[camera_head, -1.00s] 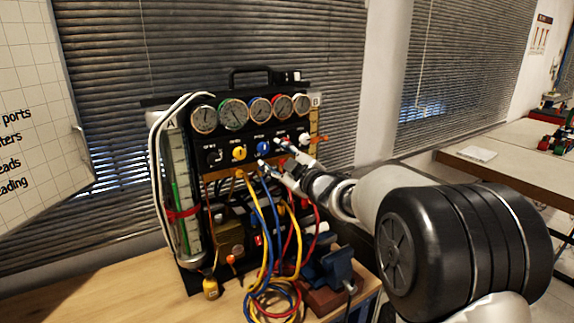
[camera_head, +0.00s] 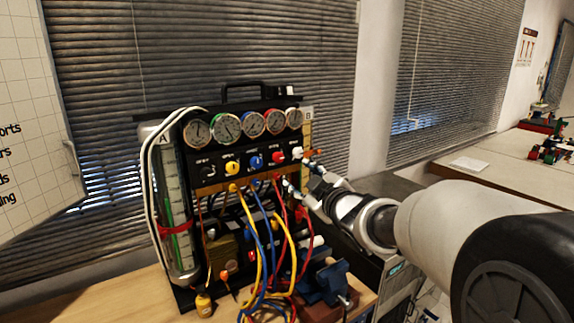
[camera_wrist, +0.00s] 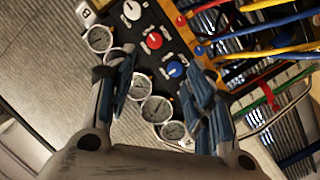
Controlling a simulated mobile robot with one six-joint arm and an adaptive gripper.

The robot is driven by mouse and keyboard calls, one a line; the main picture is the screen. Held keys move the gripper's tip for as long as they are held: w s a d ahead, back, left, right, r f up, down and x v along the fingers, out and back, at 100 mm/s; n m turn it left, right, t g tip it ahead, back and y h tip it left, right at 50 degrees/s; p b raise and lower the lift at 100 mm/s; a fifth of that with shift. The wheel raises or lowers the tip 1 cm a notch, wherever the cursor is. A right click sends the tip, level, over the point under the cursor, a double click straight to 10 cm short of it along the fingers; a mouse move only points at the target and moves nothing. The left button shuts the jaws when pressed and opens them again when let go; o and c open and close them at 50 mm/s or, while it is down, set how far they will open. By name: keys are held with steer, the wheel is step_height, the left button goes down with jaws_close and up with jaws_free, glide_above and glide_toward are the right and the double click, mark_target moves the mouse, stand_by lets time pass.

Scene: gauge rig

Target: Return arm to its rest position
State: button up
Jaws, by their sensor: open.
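My gripper (camera_head: 301,178) is in front of the right side of the gauge rig in the head view, with its arm reaching in from the right. In the wrist view my gripper (camera_wrist: 162,90) has its two blue-padded fingers spread wide, with nothing held between them. The gauge rig (camera_head: 268,143) stands upright on the bench, with a row of several round gauges above black, yellow, blue, red and white knobs. In the wrist view the red knob (camera_wrist: 154,41) and the blue knob (camera_wrist: 175,69) show beyond the fingers. Whether a fingertip touches the rig cannot be told.
Yellow, blue and red hoses (camera_head: 262,255) hang in front of the rig. A blue vise (camera_head: 328,284) sits at the bench's right end. A small yellow bottle (camera_head: 204,304) stands at front left. A white table (camera_head: 490,165) is at the far right.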

steer(key=s+d+f+m+g+h, duration=0.2)
steer(key=s+d+m+h, duration=0.3)
steer(key=s, duration=0.5)
steer(key=s+d+f+m+g+h, duration=0.2)
steer(key=s+d+m, duration=0.2)
steer(key=s+d, duration=0.45)
steer(key=s+a+f+m+g, duration=0.1)
steer(key=s+f+g, duration=0.2)
steer(key=s, duration=0.9)
steer(key=s+a+f+m+g, duration=0.2)
steer(key=s+f, duration=0.5)
steer(key=s, duration=0.5)
steer(key=shift+m+g+y, duration=0.3)
steer(key=shift+g+y, duration=0.1)
steer(key=shift+g, duration=0.5)
